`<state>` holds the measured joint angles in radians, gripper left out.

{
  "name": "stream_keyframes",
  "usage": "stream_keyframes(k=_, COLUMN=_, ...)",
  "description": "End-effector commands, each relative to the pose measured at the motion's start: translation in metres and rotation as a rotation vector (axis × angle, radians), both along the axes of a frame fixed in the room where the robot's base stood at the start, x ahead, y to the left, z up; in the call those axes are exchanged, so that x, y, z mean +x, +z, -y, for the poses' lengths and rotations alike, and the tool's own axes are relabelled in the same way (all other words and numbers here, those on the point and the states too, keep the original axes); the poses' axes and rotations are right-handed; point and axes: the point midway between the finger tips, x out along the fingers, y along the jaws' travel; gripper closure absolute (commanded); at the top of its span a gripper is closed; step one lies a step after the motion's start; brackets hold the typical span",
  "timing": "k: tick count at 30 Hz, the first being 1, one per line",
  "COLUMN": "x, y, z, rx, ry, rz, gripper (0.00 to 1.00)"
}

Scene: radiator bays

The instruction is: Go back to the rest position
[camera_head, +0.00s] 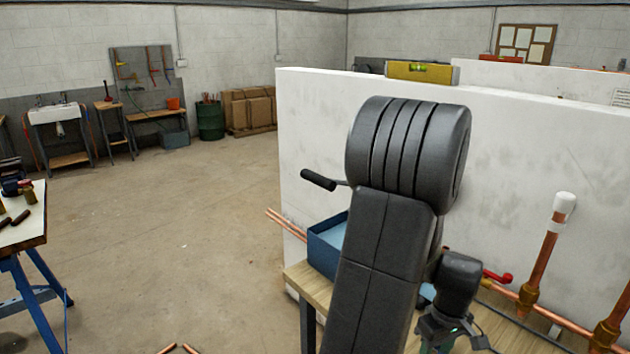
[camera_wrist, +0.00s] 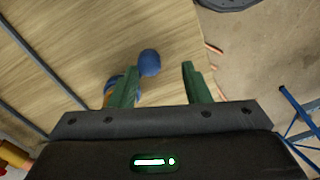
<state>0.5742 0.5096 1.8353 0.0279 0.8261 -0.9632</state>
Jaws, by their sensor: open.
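My gripper (camera_wrist: 160,68) shows in the wrist view with its two green fingers apart over a wooden bench top (camera_wrist: 90,40). A blue rounded piece (camera_wrist: 149,62) lies by the tip of the left finger, and a blue and orange part shows behind that finger. I cannot tell whether they are one thing or whether the finger touches them. Nothing is clearly held between the fingers. In the head view my gripper (camera_head: 440,338) is low at the right, mostly cut off by the bottom edge, and my dark arm hides part of the bench.
A blue bin (camera_head: 325,245) stands on the bench behind my arm. A white partition wall (camera_head: 310,150) rises behind it. Copper pipes (camera_head: 541,265) and a red-handled valve (camera_head: 498,277) are at the right. A blue-legged table (camera_head: 30,225) stands at left.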

Motion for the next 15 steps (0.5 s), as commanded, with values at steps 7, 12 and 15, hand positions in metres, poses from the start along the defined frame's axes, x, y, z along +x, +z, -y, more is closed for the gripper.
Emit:
stream_keyframes(k=7, x=0.008, y=0.001, z=-0.009, rx=0.0, ry=-0.176, rz=0.001, gripper=0.57)
stream_keyframes(k=12, x=0.013, y=0.001, z=-0.013, rx=0.001, ry=-0.299, rz=0.0, gripper=0.57)
stream_keyframes(k=15, x=0.017, y=0.001, z=-0.016, rx=0.002, ry=-0.371, rz=-0.001, gripper=0.57)
